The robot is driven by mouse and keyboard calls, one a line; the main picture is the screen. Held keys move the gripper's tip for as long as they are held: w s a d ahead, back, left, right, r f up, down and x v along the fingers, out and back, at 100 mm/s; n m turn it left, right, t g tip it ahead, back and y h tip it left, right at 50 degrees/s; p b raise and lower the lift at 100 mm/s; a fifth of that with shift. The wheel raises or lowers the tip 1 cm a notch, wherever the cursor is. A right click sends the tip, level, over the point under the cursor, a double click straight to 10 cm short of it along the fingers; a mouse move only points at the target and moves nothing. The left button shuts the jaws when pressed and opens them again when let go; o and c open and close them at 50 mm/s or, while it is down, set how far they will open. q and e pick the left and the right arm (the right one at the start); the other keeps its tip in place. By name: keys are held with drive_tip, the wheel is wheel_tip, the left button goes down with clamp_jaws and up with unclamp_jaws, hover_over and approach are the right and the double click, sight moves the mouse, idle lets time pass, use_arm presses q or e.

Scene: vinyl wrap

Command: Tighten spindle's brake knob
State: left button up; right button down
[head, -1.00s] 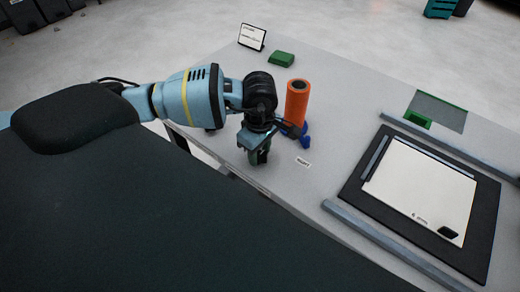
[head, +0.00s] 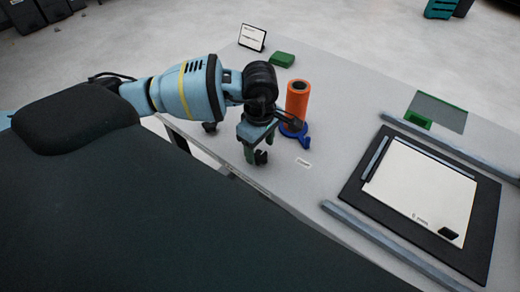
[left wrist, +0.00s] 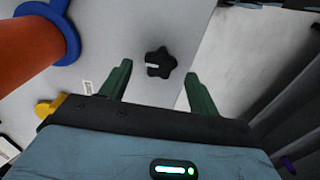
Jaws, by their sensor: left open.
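The orange roll (head: 297,101) stands upright on the spindle's blue base (head: 301,138), near the table's left edge. In the left wrist view the roll (left wrist: 22,45) and the blue ring (left wrist: 68,38) are at the upper left. A black star-shaped knob (left wrist: 165,63) with a white mark shows there against the grey surface. My left gripper (head: 255,157) is open, just in front and left of the roll. Its two green fingers (left wrist: 157,76) show on either side of the knob, apart from it. In the head view the gripper mostly hides the knob. My right gripper is out of view.
A black mat (head: 360,183) with a white sheet (head: 420,190) lies to the right between grey rails (head: 395,248). A green block (head: 282,59) and a small sign (head: 252,37) are at the back. A small white label (head: 304,162) lies beside the gripper. A yellow piece (left wrist: 46,107) shows in the wrist view.

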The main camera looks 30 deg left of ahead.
sight(260, 156)
use_arm(q)
drive_tip(key=shift+r, duration=2.75)
drive_tip(key=shift+f, duration=0.1)
